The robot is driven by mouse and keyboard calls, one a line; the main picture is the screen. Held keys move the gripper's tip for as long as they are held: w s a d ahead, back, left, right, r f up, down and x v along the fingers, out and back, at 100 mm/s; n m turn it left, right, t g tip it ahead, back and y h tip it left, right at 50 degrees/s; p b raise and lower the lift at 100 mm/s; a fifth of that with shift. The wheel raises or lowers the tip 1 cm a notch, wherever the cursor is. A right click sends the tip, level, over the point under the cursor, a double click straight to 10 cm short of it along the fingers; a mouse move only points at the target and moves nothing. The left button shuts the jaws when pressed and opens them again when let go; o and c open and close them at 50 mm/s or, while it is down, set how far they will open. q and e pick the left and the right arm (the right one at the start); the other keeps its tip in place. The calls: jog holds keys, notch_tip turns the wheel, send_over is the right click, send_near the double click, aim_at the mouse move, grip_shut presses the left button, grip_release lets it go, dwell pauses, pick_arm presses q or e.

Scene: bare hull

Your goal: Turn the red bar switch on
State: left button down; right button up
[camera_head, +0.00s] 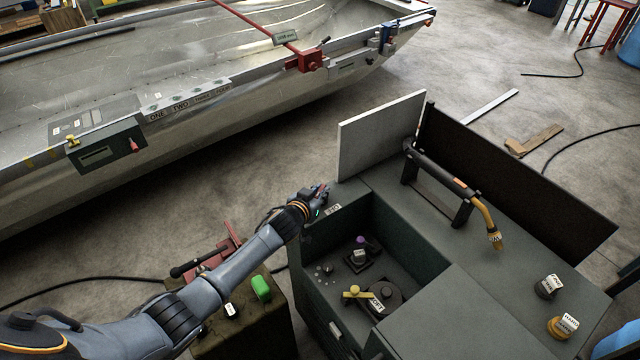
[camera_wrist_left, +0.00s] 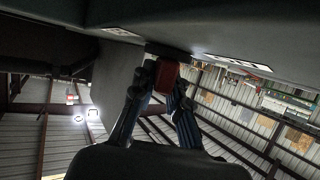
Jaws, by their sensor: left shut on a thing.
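The red bar switch shows as a red block (camera_wrist_left: 167,76) in the left wrist view, at the edge of the dark grey bench. It sits between the two fingers of my left gripper (camera_wrist_left: 160,88), which is shut on it. My right gripper is not in view.
The bench has an upright light panel (camera_head: 380,135), a black bar with a yellow handle (camera_head: 490,225), and a recess with a yellow-levered valve (camera_head: 352,292). A green block (camera_head: 261,288) lies on a low stand at its left. A metal boat hull (camera_head: 180,135) lies behind.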

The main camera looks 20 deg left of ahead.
pick_arm(q)
jog(key=shift+w+a+r+m+h, duration=0.1)
jog(key=shift+a+r+m+h, duration=0.15)
jog(key=shift+m+h, duration=0.55)
jog(key=shift+f+m+g+h, duration=0.15)
jog(key=shift+m+g+h, duration=0.25)
jog(key=shift+m+h, duration=0.35)
jog(key=shift+f+m+g+h+b, duration=0.1)
jog(key=shift+m+g+h+b, duration=0.3)
jog(key=shift+m+h+b, duration=0.45)
jog(key=shift+d+m+g+h+b, duration=0.1)
jog(key=shift+m+g+h+b, duration=0.4)
jog(key=shift+m+h+b, duration=0.35)
jog(key=shift+h, duration=0.25)
jog(key=c, duration=1.3)
grip_release()
jog(key=shift+d, duration=0.15)
